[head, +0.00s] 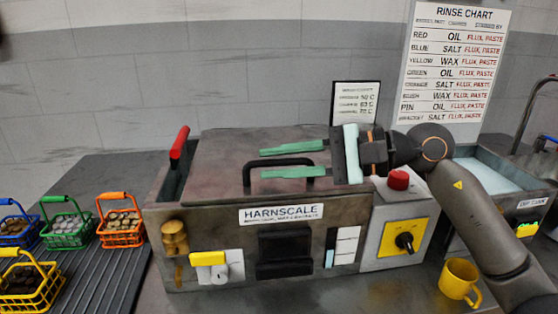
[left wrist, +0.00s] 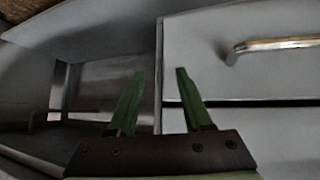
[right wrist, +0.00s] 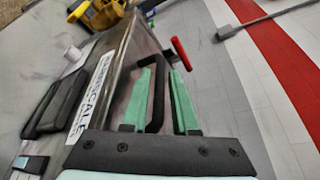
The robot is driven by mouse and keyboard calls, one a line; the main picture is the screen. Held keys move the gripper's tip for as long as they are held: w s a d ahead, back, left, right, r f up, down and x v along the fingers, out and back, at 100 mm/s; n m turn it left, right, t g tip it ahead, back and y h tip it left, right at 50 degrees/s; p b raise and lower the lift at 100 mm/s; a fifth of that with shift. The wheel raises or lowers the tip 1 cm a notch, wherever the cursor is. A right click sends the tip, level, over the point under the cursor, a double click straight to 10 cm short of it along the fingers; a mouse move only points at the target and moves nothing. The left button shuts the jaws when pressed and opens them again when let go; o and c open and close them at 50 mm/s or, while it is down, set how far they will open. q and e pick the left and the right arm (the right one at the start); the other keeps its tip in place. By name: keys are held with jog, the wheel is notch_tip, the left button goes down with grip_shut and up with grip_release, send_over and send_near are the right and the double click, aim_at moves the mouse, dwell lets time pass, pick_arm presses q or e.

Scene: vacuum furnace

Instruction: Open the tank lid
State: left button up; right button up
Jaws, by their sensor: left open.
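The tank, labelled HARNSCALE (head: 215,222), stands on the bench in the middle of the head view. My left gripper (left wrist: 160,74) is open and empty, seen only in the left wrist view.
A red-gripped lever (head: 180,142) stands at the tank's left end. A control box with a red button (head: 398,180) adjoins the right side. Several coloured baskets (head: 66,222) stand at left. A yellow mug (head: 458,278) is at front right. Grey drawers (left wrist: 240,80) face my left gripper.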

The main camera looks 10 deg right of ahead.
grip_shut()
dwell(1.3)
